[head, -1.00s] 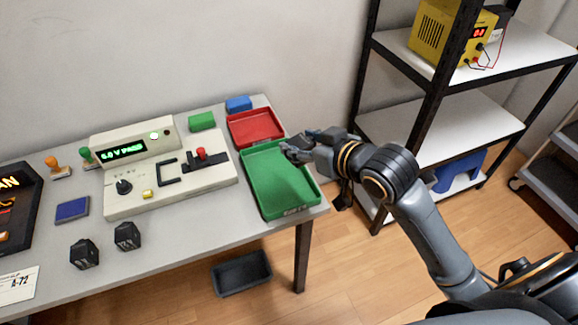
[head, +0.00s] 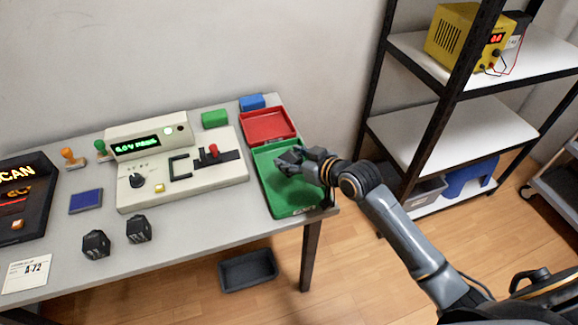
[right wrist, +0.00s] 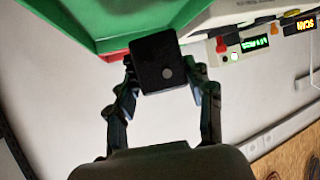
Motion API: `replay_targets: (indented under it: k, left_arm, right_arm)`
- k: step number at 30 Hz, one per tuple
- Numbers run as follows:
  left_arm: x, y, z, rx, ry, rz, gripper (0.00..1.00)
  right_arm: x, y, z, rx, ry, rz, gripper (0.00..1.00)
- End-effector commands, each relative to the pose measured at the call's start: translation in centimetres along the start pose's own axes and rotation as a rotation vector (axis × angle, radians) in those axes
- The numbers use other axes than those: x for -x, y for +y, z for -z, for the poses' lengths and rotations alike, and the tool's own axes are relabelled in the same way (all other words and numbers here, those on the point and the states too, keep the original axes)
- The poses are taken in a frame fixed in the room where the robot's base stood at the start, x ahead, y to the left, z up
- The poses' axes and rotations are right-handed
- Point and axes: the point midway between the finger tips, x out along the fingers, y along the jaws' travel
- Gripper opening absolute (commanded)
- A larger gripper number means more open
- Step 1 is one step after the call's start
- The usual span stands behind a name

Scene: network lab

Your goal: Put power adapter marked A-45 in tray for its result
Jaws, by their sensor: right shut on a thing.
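My right gripper (head: 303,165) is shut on a black power adapter (head: 288,159) and holds it over the green tray (head: 307,209). The right wrist view shows the adapter (right wrist: 160,62) between the two fingers, with a small round grey spot on its face; no marking is readable there. The green tray looks empty where I can see it, and the arm hides part of it. The red tray (head: 268,126) lies just behind it and is empty. The tester (head: 200,180) has a green lit display (head: 137,146), apparently a 5.0 V PASS reading. My left gripper is not in view.
Two other black adapters (head: 96,245) (head: 138,229) stand at the table's front. A blue pad (head: 86,201), stamps (head: 71,157), a dark scanner (head: 22,206) and an A-72 card (head: 27,272) are at the left. A black shelf (head: 432,128) stands right of the table.

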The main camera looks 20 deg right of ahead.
Motion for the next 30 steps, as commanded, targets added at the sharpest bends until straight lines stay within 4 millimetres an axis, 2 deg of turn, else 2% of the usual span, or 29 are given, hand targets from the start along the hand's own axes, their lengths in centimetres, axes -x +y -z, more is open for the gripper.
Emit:
replay_targets:
  k: [7, 12, 25, 26, 28, 30]
  left_arm:
    - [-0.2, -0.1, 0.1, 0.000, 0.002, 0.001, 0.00]
    - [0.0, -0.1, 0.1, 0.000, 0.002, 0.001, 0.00]
    - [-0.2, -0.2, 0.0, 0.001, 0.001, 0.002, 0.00]
    - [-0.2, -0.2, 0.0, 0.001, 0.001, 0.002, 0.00]
    - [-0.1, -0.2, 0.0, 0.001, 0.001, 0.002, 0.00]
    - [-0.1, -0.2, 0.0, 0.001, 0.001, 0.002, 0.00]
  right_arm:
    - [-2.3, 0.2, -1.0, 0.000, 0.002, 0.000, 0.15]
    - [-3.1, 0.2, -3.2, -0.002, 0.000, 0.000, 0.15]
    - [-3.4, 0.2, -3.9, 0.001, 0.002, -0.001, 0.15]
    - [-3.4, 0.2, -3.9, 0.001, 0.001, 0.000, 0.58]
    - [-3.4, 0.2, -3.9, 0.001, 0.001, 0.000, 0.73]
    - [-3.4, 0.2, -3.9, 0.001, 0.000, 0.000, 0.75]
